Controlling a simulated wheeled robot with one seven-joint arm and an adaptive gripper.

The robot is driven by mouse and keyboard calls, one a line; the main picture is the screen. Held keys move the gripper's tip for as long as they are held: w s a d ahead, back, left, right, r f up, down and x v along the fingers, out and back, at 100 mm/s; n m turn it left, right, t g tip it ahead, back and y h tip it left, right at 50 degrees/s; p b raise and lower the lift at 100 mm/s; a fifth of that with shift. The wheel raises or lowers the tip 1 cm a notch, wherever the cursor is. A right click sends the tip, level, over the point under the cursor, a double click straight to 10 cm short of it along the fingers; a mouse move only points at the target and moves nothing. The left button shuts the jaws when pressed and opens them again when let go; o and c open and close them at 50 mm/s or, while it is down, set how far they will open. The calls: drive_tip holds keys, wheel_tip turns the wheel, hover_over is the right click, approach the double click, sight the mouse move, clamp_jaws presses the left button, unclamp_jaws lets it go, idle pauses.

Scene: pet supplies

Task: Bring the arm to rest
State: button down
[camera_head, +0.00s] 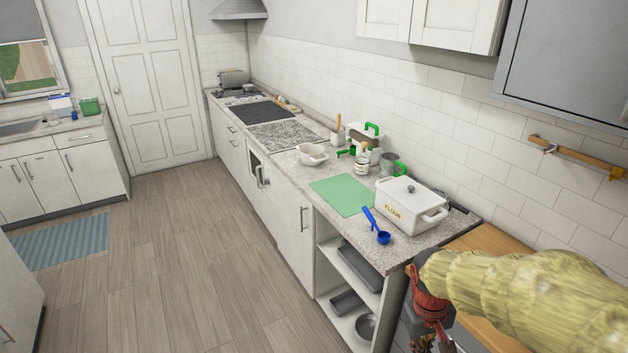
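My arm comes in from the right edge as a thick, pale yellow sleeve-like shape in the lower right. My gripper (432,341), red and dark grey, hangs at its end, pointing down beside the near end of the counter. Its fingertips are at the bottom edge of the picture and partly cut off, so I cannot tell whether they are open or shut. I see no object held in the visible part of it.
The long counter (405,247) holds a white flour box (408,207), blue scoop (377,228), green mat (342,195), white bowl (312,154) and a jar (362,160). Open shelves (345,298) lie left of the gripper. A wooden surface (470,240) lies behind my arm.

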drive_tip(key=s+a+r+m+t, duration=0.1)
drive_tip(key=s+a+r+t, duration=0.1)
drive_tip(key=s+r, duration=0.3)
drive_tip(key=s+a+r+t+y+b, duration=0.1)
drive_tip(key=s+a+r+t, duration=0.2)
drive_tip(key=s+r, duration=0.3)
wheel_tip(320, 180, up, 3)
drive_tip(key=shift+s+f+m+t+b, duration=0.1)
drive_tip(key=shift+s+m+t+b, duration=0.1)
drive_tip(key=shift+m+t+b, duration=0.15)
